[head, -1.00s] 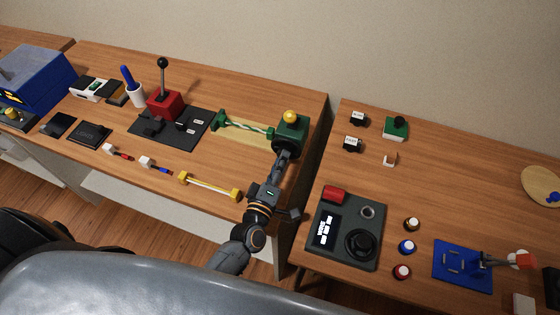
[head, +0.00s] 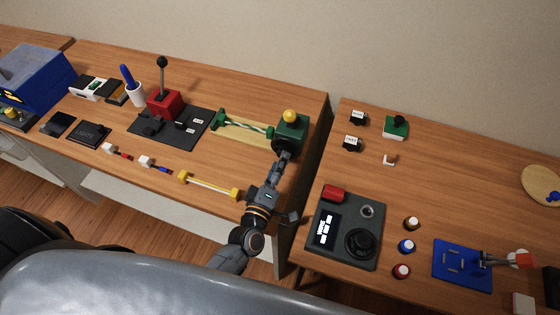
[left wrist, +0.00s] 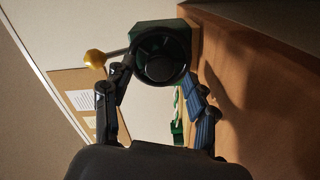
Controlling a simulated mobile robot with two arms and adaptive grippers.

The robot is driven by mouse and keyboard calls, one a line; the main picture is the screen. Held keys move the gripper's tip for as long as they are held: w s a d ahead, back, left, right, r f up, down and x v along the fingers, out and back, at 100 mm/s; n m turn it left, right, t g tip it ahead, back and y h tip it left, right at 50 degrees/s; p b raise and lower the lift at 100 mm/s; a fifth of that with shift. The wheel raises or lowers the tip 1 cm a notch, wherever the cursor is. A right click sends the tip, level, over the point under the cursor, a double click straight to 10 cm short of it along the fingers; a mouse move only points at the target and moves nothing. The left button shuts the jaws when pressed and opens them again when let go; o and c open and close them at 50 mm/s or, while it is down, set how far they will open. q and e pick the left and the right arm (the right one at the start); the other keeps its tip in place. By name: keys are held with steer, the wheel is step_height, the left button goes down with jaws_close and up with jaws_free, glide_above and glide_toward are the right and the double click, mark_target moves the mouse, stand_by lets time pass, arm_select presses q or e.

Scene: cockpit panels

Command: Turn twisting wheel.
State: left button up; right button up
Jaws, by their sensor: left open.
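A dark round wheel (left wrist: 162,58) sits on the face of a green box (left wrist: 178,28) in the left wrist view. A yellow ball knob (left wrist: 95,59) sticks out on a rod to the left of it. In the head view the green box (head: 296,131) with its yellow knob (head: 290,115) stands at the right end of the left table; my gripper partly hides its near face. My left gripper (left wrist: 158,77) is open, with one finger on each side of the wheel's lower part. I cannot tell whether the fingers touch the rim. My right gripper is not in view.
A green-ended twisted rod (head: 241,125) lies left of the box. A yellow-ended bar (head: 209,187) lies near the front edge. A gap separates this table from the right one, which holds a grey panel (head: 333,262). The wall is behind.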

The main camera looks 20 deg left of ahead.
arm_select(q)
steer(key=s, duration=1.1)
steer(key=shift+a, duration=0.2)
